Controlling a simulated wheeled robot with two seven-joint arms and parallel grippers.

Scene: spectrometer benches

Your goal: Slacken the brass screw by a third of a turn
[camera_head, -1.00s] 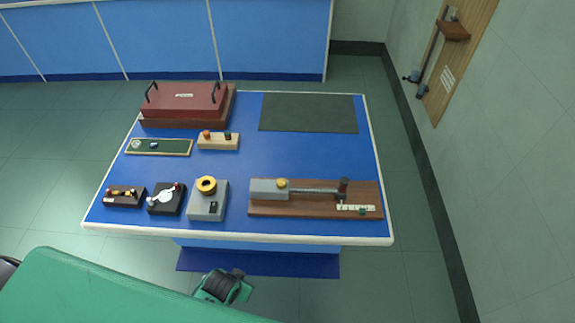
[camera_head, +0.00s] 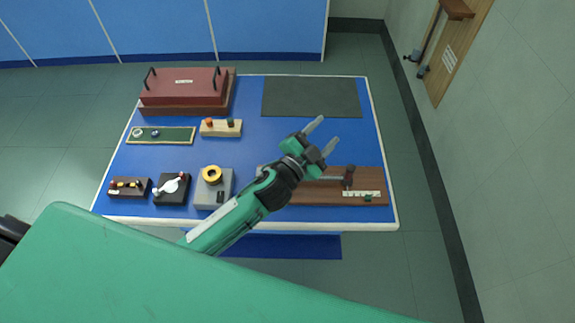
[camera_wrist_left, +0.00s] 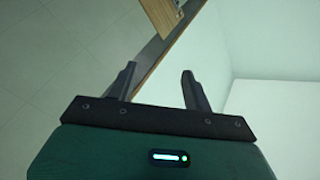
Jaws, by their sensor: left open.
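My left gripper (camera_head: 325,134) is open and empty in the head view. It hangs over the middle right of the blue table (camera_head: 260,130), its fingers pointing up and right. Its two separate fingers also show in the left wrist view (camera_wrist_left: 158,72), with nothing between them. My left arm covers the left part of a wooden board (camera_head: 376,178) with a long rod and a dark post (camera_head: 348,177). The brass-coloured knob at that end is hidden now. Whether that knob is the brass screw I cannot tell. My right gripper is out of view.
A grey box with a yellow ring (camera_head: 211,174), a black box (camera_head: 172,189) and a brown block (camera_head: 129,188) stand front left. Behind are a light wooden block (camera_head: 221,128), a green tray (camera_head: 178,135) and a red case (camera_head: 185,88). A dark mat (camera_head: 312,97) lies bare.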

